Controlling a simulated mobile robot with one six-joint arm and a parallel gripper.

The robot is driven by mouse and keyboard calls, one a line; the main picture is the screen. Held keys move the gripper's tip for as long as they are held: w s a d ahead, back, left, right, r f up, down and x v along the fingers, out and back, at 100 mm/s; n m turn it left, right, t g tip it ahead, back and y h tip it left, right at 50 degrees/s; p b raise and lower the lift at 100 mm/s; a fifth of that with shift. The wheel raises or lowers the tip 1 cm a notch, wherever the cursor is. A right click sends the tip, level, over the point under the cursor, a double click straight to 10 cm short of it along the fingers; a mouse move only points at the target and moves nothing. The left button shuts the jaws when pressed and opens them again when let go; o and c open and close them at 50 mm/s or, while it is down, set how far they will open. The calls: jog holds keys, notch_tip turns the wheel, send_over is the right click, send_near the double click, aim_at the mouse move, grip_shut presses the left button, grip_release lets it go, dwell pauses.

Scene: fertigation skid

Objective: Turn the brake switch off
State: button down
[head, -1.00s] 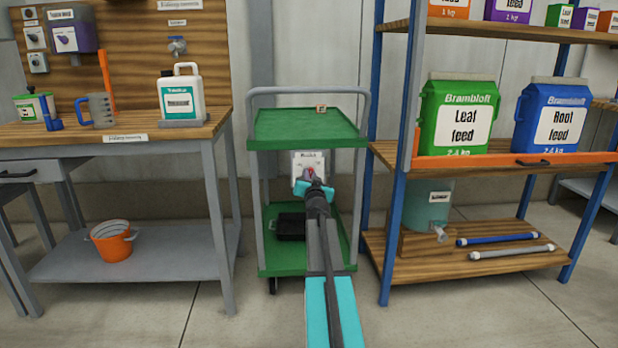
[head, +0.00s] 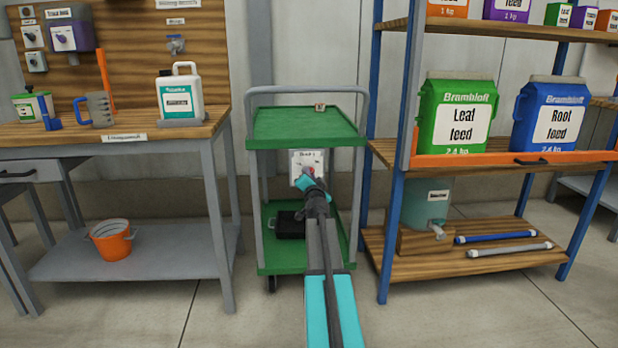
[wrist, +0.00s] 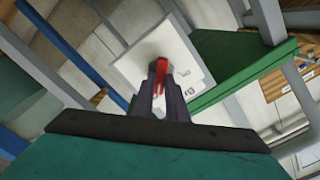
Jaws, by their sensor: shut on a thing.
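The brake switch is a white plate with a small label, mounted under the top of the green cart; its plate (head: 298,163) shows in the head view and its white face (wrist: 140,75) in the wrist view. A red knob (wrist: 160,72) stands out from the plate. My gripper (wrist: 160,95) is at the plate with its dark fingers shut on the red knob. In the head view my gripper (head: 310,182) covers the lower part of the plate. The wrist view is strongly tilted against the cart. The knob's exact position against the label cannot be read.
The green cart (head: 300,122) has a grey handle and a black box (head: 290,225) on its lower shelf. A workbench (head: 160,142) stands to the left and a blue-posted shelf rack (head: 390,240) close to the right. The floor in front is clear.

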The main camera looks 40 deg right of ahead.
jog(key=shift+w, duration=0.15)
jog(key=c, duration=1.8)
grip_release()
jog(key=shift+o, duration=0.2)
jog(key=shift+s+a, duration=0.1)
jog(key=shift+s, duration=0.1)
jog(key=v, duration=1.3)
jog(key=shift+s+a, duration=0.15)
jog(key=shift+a, duration=0.05)
